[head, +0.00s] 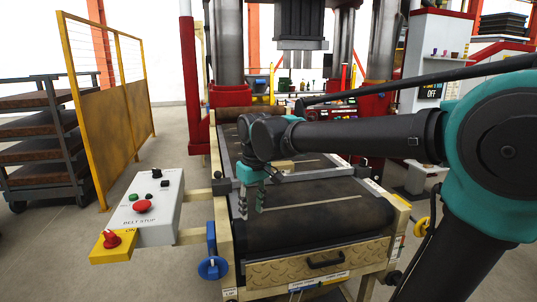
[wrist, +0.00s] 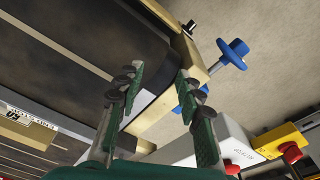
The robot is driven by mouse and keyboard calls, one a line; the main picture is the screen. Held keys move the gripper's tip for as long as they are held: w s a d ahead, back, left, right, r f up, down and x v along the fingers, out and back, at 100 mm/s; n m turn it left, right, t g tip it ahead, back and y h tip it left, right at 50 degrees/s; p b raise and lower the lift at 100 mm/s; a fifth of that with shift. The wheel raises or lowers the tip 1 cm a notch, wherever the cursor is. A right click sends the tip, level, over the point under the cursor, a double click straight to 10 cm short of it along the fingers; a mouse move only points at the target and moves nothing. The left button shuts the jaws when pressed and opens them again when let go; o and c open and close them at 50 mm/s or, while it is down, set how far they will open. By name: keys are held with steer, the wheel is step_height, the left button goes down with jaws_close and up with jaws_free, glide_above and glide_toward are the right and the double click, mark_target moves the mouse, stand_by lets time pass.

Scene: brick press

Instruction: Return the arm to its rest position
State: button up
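My arm (head: 355,137), dark with teal joints, reaches from the right across the belt conveyor. My gripper (head: 251,208) hangs pointing down near the left edge of the dark belt (head: 330,215). In the wrist view, the two green fingers of my gripper (wrist: 162,80) are spread apart with nothing between them. The conveyor's pale frame edge and the floor show beyond the fingertips. I cannot tell whether the fingers touch the conveyor.
A control box (head: 148,205) with a red button and a yellow end stands left of the conveyor. A blue handwheel (head: 213,267) sits at its near left corner. A tan block (head: 284,166) lies behind my wrist. A yellow fence (head: 125,110) stands at left.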

steer(key=s+d+f+m+t, duration=0.1)
steer(key=s+d+f+m, duration=0.3)
steer(key=d+f, duration=0.6)
steer(key=s+d+f+m+t, duration=0.2)
steer(key=s+d+f, duration=0.3)
steer(key=d+f, duration=0.5)
steer(key=d+m, duration=0.1)
steer(key=d, duration=0.3)
steer(key=shift+s+f+m+h, duration=0.35)
steer(key=shift+s+m+h, duration=0.05)
steer(key=shift+a, duration=0.1)
stand_by(0.6)
